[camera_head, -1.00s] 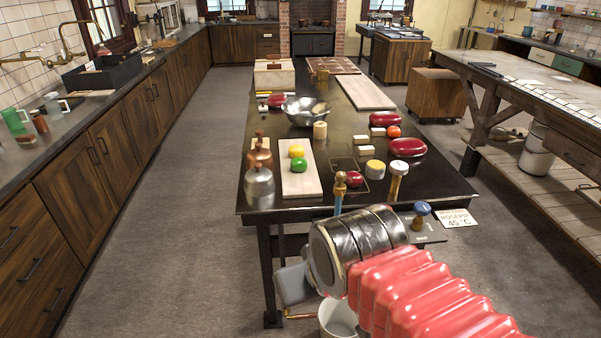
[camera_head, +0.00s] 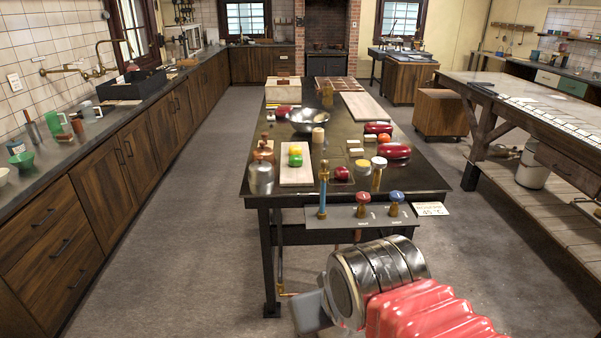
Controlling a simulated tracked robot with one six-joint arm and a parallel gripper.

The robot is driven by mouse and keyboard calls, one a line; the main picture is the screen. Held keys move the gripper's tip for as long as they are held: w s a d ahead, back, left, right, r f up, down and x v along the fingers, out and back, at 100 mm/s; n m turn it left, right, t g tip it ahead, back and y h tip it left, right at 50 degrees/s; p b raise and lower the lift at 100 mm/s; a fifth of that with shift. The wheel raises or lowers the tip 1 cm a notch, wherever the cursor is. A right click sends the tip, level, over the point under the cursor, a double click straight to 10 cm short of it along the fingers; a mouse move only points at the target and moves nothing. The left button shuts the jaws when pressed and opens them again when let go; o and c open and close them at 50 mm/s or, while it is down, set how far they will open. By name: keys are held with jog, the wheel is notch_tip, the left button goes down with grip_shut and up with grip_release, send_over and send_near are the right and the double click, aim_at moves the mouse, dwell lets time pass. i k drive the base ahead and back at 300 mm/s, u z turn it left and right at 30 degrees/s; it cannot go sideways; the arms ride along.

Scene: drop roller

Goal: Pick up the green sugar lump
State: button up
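The green sugar lump (camera_head: 295,160) is a small rounded lump on a pale board (camera_head: 297,177) at the near left of the dark table. A yellow lump (camera_head: 295,150) sits just behind it, close or touching; I cannot tell which. My arm, with red bellows and a dark metal drum, is at the bottom of the view. My gripper (camera_head: 311,312) shows as a grey piece left of the drum, well in front of the table and apart from the lump. Its fingers are not clear, and I see nothing held in it.
A metal pot (camera_head: 262,178) stands left of the board. A red lump (camera_head: 341,173) and a yellow-topped jar (camera_head: 362,173) stand to the right. A steel bowl (camera_head: 309,122) is behind. A valve panel (camera_head: 345,216) lines the table's front edge. The floor on the left is clear.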

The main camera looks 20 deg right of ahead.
aim_at(295, 160)
jog(key=k, duration=0.5)
jog(key=u, duration=0.55)
jog(key=i, duration=1.2)
jog(key=u, duration=0.35)
jog(key=i, duration=1)
jog(key=z, duration=0.9)
jog(key=i, duration=0.85)
jog(key=z, duration=0.6)
